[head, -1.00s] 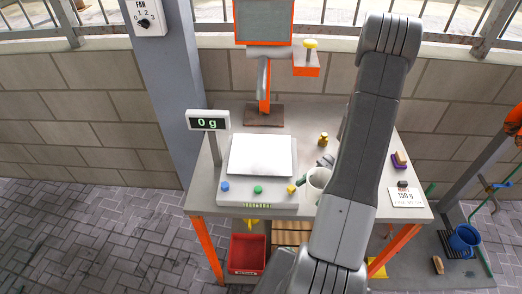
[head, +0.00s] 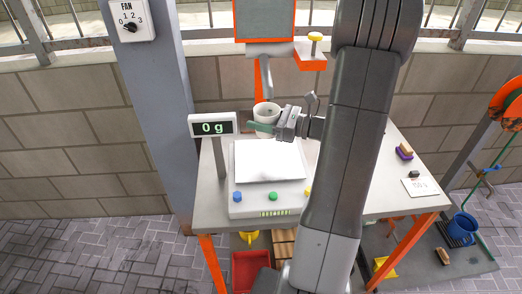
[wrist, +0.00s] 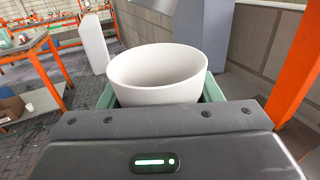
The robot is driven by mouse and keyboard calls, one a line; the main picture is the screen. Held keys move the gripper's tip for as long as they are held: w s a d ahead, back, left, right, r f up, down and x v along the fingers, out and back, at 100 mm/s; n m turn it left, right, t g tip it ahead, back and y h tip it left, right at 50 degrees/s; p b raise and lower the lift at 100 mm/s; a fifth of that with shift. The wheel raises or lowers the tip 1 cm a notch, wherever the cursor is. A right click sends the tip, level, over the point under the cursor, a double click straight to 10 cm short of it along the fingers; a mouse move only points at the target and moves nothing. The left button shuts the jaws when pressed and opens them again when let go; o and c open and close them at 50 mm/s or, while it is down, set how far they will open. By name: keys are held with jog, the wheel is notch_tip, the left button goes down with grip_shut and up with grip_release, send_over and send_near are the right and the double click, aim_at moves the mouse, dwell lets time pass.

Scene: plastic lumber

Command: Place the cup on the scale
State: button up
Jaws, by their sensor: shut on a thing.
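The white cup (head: 266,112) is in my gripper (head: 264,127), above the back part of the scale in the head view. The green fingers are shut on the cup. In the wrist view the cup (wrist: 158,76) fills the middle, upright, its rim facing up, between the fingers (wrist: 160,98). The scale (head: 268,160) has a bare white plate on the table, with blue, green and yellow buttons at its front. Its display (head: 213,125) on a post at the left reads 0 g. The cup appears raised; the exact height over the plate is hard to tell.
A monitor on an orange post (head: 263,20) stands behind the scale. A yellow-topped button on an orange bracket (head: 311,58) is at its right. A purple block (head: 404,152) and a 150 g card (head: 420,187) lie on the right of the table. A grey pillar (head: 165,110) rises at left.

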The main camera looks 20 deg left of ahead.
jog(key=shift+f, duration=3.9)
jog(key=shift+f, duration=0.15)
jog(key=o, duration=1)
jog(key=shift+r, duration=0.2)
jog(key=shift+d+f, duration=0.1)
jog(key=shift+d, duration=0.25)
jog(key=d, duration=0.3)
jog(key=d+b, duration=0.1)
jog(key=d, duration=0.7)
jog(key=shift+w+d, duration=0.2)
jog(key=shift+w, duration=0.15)
